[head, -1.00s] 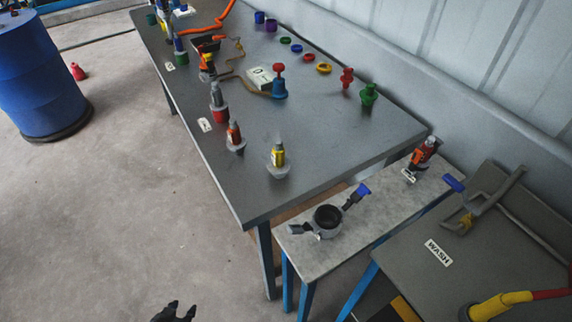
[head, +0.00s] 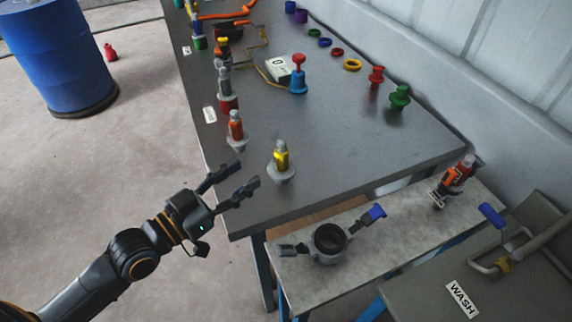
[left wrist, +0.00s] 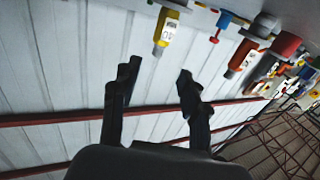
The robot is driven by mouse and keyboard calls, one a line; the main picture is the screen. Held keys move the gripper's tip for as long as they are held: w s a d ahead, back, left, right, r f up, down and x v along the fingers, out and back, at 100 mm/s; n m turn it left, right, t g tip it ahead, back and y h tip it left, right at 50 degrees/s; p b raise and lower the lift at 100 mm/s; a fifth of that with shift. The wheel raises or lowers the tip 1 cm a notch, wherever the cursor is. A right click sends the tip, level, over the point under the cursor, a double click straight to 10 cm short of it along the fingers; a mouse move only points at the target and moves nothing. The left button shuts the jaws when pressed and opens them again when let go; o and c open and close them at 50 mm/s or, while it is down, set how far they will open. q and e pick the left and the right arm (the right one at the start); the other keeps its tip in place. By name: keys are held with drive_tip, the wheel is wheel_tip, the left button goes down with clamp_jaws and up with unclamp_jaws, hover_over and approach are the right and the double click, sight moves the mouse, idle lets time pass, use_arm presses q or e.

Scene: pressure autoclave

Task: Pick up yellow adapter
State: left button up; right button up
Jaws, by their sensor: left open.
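The yellow adapter (head: 281,159) stands upright in a pale grey round base near the front corner of the grey table. It has a grey top. In the left wrist view the yellow adapter (left wrist: 166,30) shows at the top, with a white label, beyond and between the finger lines. My left gripper (head: 247,174) is open and empty, just left of the adapter and apart from it, its fingers pointing toward it. In the left wrist view the open fingers (left wrist: 157,76) have nothing between them. My right gripper is not in view.
A red-orange adapter (head: 236,127) stands close by, behind and left of the yellow one. Red (head: 376,76) and green (head: 399,97) fittings stand toward the wall. The table is clear right of the yellow adapter.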

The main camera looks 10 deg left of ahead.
sight(278, 149)
use_arm(q)
drive_tip(key=x, duration=0.5)
drive_tip(key=shift+w+d+r+p, duration=0.15)
drive_tip(key=shift+w+p, duration=0.1)
drive_tip(key=shift+p, duration=0.15)
drive_tip(key=shift+w+d, duration=0.2)
drive_tip(key=shift+w, duration=0.05)
drive_tip(key=shift+w+d, duration=0.25)
drive_tip(key=shift+w, duration=0.1)
drive_tip(key=p+x, duration=0.1)
drive_tip(key=x, duration=0.2)
drive_tip(key=shift+w+d+r, duration=0.2)
drive_tip(key=shift+w, duration=0.1)
drive_tip(key=shift+w+d+f+p, duration=0.1)
drive_tip(key=shift+w+d+p, duration=0.2)
drive_tip(key=shift+w, duration=0.1)
clamp_jaws()
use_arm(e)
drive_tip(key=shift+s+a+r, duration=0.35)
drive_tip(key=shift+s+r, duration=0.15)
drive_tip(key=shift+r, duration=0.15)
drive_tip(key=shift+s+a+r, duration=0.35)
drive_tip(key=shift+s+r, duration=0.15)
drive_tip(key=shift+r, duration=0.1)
